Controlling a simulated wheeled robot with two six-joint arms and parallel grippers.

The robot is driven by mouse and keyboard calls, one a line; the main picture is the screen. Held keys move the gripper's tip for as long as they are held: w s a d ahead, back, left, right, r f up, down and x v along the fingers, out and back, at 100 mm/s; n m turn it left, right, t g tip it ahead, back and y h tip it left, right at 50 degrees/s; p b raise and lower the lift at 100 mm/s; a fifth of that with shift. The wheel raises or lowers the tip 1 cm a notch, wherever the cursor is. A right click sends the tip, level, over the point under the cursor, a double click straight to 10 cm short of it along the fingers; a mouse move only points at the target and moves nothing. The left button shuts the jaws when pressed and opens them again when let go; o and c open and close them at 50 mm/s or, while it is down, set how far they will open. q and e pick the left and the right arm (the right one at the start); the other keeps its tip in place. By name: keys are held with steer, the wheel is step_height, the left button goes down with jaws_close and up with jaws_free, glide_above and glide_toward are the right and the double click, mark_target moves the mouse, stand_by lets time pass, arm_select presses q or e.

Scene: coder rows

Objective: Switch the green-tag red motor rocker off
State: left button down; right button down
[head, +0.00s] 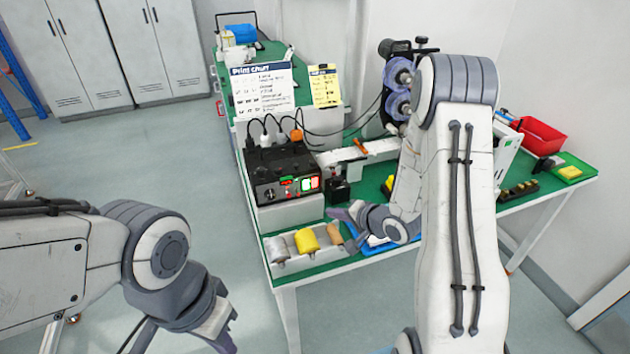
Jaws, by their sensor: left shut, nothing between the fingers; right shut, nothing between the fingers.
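A black control box (280,178) stands on a pale block on the green bench. Its front carries small red and green lit switches (308,184) and a round knob. The switches are too small here to tell which one bears the green tag or how its rocker is set. My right gripper (338,214) is shut and empty, just right of and below the box front, apart from the switches. My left gripper (226,343) is at the bottom edge, shut, well away from the bench and partly cut off by the frame.
A tray with a grey, a yellow (307,241) and a tan cylinder lies at the bench's front. A small black device (338,190) stands right of the box. Cables rise behind it, below a white chart (263,90). A red bin (540,136) stands right. The left floor is clear.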

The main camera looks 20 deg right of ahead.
steer(key=shift+w, duration=0.1)
steer(key=p, duration=0.2)
glide_toward(313, 187)
step_height(313, 187, down, 3)
steer(key=w+a, duration=0.2)
steer(key=shift+w+r, duration=0.2)
steer(key=shift+w, duration=0.35)
steer(key=shift+w, duration=0.1)
stand_by(1.4)
steer(key=shift+w+r+p, duration=0.15)
steer(key=shift+w+p, duration=0.1)
steer(key=shift+p, duration=0.2)
